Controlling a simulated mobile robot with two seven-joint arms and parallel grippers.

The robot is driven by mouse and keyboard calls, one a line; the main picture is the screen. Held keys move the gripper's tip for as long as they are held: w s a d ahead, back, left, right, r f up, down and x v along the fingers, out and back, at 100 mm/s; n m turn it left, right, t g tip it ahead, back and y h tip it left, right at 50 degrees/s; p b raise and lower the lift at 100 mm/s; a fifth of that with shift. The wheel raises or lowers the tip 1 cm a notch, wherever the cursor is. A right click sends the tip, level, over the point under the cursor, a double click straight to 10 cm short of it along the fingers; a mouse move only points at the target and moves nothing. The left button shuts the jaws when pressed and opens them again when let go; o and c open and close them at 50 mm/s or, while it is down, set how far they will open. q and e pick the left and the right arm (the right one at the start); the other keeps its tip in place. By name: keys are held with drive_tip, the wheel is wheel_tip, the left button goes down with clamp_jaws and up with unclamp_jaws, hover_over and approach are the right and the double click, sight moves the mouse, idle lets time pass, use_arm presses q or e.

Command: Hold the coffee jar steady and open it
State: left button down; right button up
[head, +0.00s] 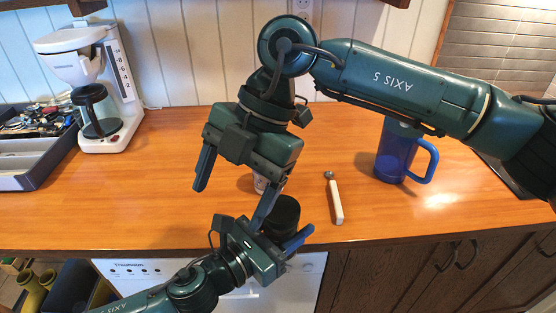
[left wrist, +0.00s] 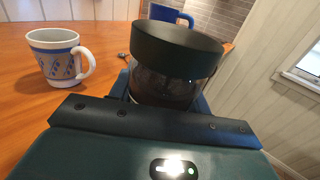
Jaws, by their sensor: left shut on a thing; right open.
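The coffee jar has a wide black lid (head: 285,208) and stands near the counter's front edge in the head view. In the left wrist view its black lid (left wrist: 180,47) sits on a dark, see-through body (left wrist: 165,85). My left gripper (head: 283,222) comes in from the lower left and is shut on the jar's body below the lid. My right gripper (head: 232,195) is open and above and left of the jar, pointing down. Its left finger is clear of everything; its right finger is hard to tell from the left gripper's finger.
A white mug with blue pattern (left wrist: 60,60) stands behind the jar, mostly hidden in the head view. A white-handled utensil (head: 335,200) and a blue tumbler (head: 394,155) are to the right. A coffee maker (head: 125,80) and utensil tray (head: 55,165) are at left.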

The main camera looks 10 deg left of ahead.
sight(278, 208)
drive_tip(key=w+d+m+t+h, duration=0.1)
drive_tip(key=w+d+h, duration=0.1)
drive_tip(key=w+d+r+m+t+h, duration=0.1)
drive_tip(key=w+d+t+h, duration=0.1)
drive_tip(key=w+d, duration=0.1)
drive_tip(key=shift+t, duration=0.3)
drive_tip(key=shift+w+d+f+m, duration=0.15)
drive_tip(key=shift+m, duration=0.15)
wheel_tip(278, 208, down, 7)
drive_tip(key=shift+f, duration=0.2)
drive_tip(key=shift+c, duration=0.5)
